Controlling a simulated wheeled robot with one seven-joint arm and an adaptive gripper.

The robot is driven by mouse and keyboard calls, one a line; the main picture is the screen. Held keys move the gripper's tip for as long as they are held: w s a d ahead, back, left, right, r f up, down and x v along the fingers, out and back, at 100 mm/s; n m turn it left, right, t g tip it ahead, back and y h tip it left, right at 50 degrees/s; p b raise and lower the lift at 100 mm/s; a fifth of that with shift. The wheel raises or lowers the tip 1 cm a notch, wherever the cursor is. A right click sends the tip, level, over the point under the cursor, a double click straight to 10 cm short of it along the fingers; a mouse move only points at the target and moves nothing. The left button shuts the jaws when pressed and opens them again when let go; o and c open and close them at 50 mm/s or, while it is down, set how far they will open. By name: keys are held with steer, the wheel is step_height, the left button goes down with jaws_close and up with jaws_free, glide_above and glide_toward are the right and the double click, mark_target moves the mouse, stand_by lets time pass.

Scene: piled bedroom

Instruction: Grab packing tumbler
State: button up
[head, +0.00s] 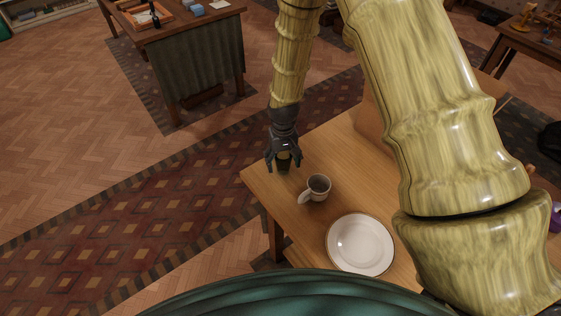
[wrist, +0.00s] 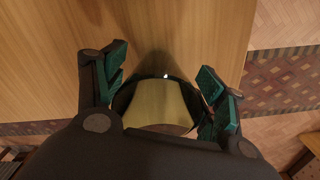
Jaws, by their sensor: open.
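The tumbler (wrist: 160,102) shows in the wrist view as a brass-toned cup with a dark rim, between the two open fingers of my gripper (wrist: 160,100). In the head view the tumbler (head: 284,166) is a small dark form under my gripper (head: 283,160), near the left corner of the wooden table (head: 262,178). The fingers stand on either side of it, pointing down. I cannot tell whether they touch it. Its lower part is hidden in the wrist view by my gripper's body.
A mug (head: 318,187) stands just right of my gripper, and a white plate (head: 360,245) lies nearer. A large arm link of mine hides the table's right side. A desk (head: 190,50) stands far off at the upper left. Patterned rugs and wooden floor lie left.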

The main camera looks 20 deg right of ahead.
steer(key=shift+f, duration=0.45)
steer(key=c, duration=1.3)
steer(key=shift+r, duration=0.1)
